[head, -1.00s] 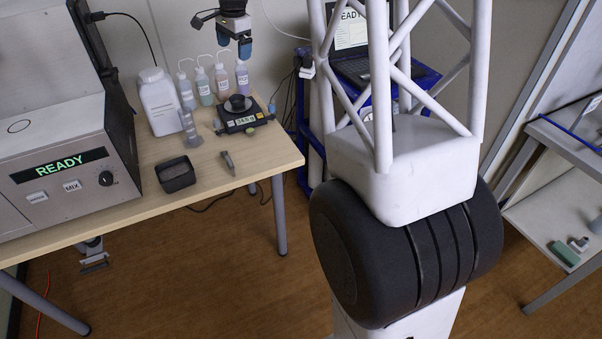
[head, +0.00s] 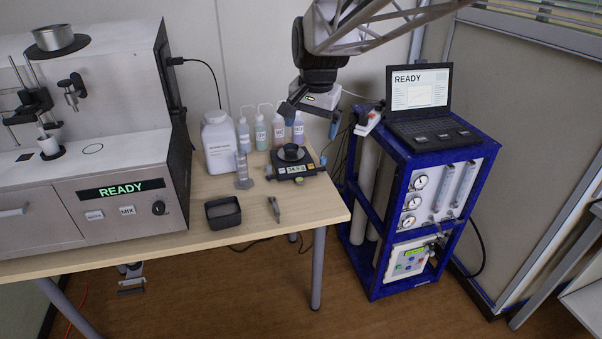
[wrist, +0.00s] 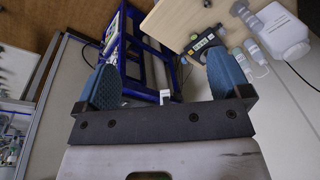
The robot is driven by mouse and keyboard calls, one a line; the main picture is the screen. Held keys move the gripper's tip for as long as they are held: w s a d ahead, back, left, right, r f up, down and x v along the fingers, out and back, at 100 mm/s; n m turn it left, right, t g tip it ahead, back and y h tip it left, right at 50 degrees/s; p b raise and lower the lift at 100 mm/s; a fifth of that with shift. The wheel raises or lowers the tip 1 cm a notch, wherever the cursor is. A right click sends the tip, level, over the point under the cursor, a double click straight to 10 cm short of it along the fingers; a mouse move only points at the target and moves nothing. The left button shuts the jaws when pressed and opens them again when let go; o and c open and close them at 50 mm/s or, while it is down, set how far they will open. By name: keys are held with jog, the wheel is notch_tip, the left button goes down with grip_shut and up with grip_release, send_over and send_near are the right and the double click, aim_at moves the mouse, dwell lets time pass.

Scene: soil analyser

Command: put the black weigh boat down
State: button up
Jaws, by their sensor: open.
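My gripper (head: 310,120) hangs in the air above the balance and back of the bench, its blue fingers apart. In the wrist view the two blue fingers (wrist: 165,78) are wide apart with nothing held between them. A small black round dish (head: 291,153), which looks like the weigh boat, sits on the pan of the balance (head: 294,170), below my gripper and apart from it. The balance also shows in the wrist view (wrist: 203,43); its display is too small to read surely. A black square-sided container (head: 222,212) stands near the bench's front.
The READY analyser (head: 120,195) fills the left; a blue cart (head: 430,160) with a laptop stands right.

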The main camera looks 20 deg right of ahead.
jog(key=s+f+n, duration=0.3)
jog(key=s, duration=1)
jog(key=s+a+f+n, duration=0.1)
jog(key=s+f+n, duration=0.3)
jog(key=s, duration=1)
jog(key=shift+a+t, duration=0.25)
jog(key=shift+t, duration=0.05)
